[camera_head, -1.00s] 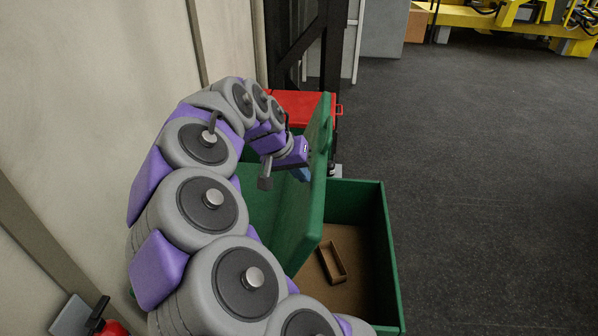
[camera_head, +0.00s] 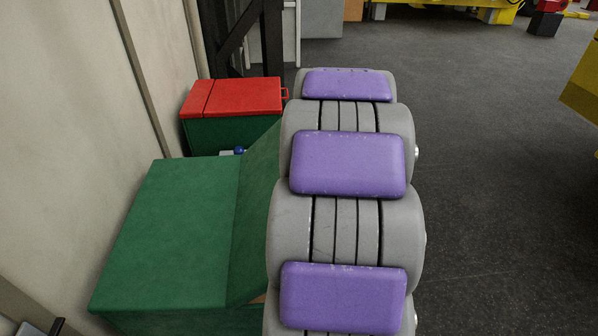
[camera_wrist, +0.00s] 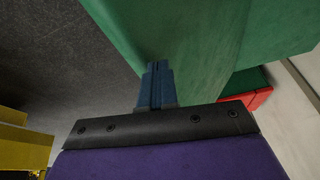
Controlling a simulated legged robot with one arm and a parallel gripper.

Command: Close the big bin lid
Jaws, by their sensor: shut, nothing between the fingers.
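The big green bin (camera_head: 165,240) stands at the left in the head view, its rear top flat. Its green lid (camera_head: 254,200) slants upward from that top toward my arm, partly raised. My arm hides the lid's right side and most of the bin's opening; a small brown sliver shows below the lid. In the wrist view, my gripper (camera_wrist: 155,88) has its blue fingers together and empty, in front of a broad green panel, likely the lid (camera_wrist: 200,40). I cannot tell whether they touch it. My gripper is hidden in the head view.
A smaller green bin with a closed red lid (camera_head: 235,96) stands behind the big bin. A pale wall (camera_head: 60,130) runs along the left. Dark floor (camera_head: 490,170) is open at the right. Yellow equipment (camera_head: 583,80) stands at the right edge.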

